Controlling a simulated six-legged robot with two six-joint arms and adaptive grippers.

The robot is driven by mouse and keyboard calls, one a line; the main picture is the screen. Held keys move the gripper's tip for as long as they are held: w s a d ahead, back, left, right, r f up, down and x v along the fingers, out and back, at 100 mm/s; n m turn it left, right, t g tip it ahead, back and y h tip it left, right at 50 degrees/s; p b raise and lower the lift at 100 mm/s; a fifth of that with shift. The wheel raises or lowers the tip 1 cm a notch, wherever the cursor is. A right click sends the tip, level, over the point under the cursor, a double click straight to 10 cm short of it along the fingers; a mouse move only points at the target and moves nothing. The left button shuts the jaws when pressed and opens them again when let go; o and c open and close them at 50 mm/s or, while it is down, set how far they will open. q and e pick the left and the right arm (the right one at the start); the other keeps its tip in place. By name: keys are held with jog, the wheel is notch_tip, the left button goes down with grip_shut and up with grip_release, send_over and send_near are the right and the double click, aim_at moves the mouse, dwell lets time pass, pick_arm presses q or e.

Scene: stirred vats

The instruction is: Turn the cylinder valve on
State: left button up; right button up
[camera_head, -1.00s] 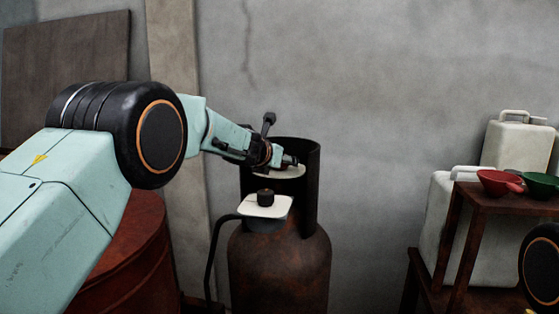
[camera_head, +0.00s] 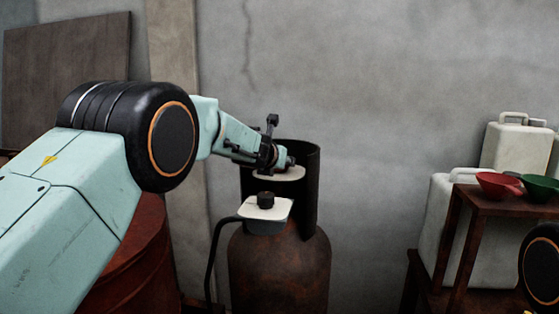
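A rusty gas cylinder (camera_head: 280,272) stands upright against the wall, with a dark collar (camera_head: 311,185) around its top. A second pale plate (camera_head: 290,174) shows higher up inside the collar. My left gripper (camera_head: 284,161) is at the collar's mouth, just above this upper plate. Its fingers are small and dark, so I cannot tell whether they are open or touching anything. My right gripper is out of view.
A red-brown drum (camera_head: 138,262) stands under my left arm. At right, a brown wooden stand (camera_head: 490,203) holds a red bowl (camera_head: 494,184) and a green bowl (camera_head: 538,186), with white jerrycans (camera_head: 519,147) behind. The wall space above the cylinder is clear.

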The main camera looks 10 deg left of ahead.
pick_arm(q)
jog(key=shift+d+f+n+y+p, duration=0.1)
jog(key=shift+f+n+y+p, duration=0.15)
jog(key=shift+n+y+p, duration=0.35)
jog(key=n+y+p, duration=0.2)
jog(key=y+p, duration=0.1)
jog(key=p, duration=0.2)
jog(key=shift+n+g, duration=0.3)
jog(key=shift+g, duration=0.1)
jog(key=shift+n+y+p, duration=0.4)
jog(key=shift+y+p, duration=0.2)
jog(key=shift+p, duration=0.05)
jog(key=shift+f, duration=0.15)
jog(key=shift+s+f, duration=0.1)
jog(key=shift+f, duration=0.05)
jog(key=o, duration=1.2)
jog(key=shift+r, duration=0.35)
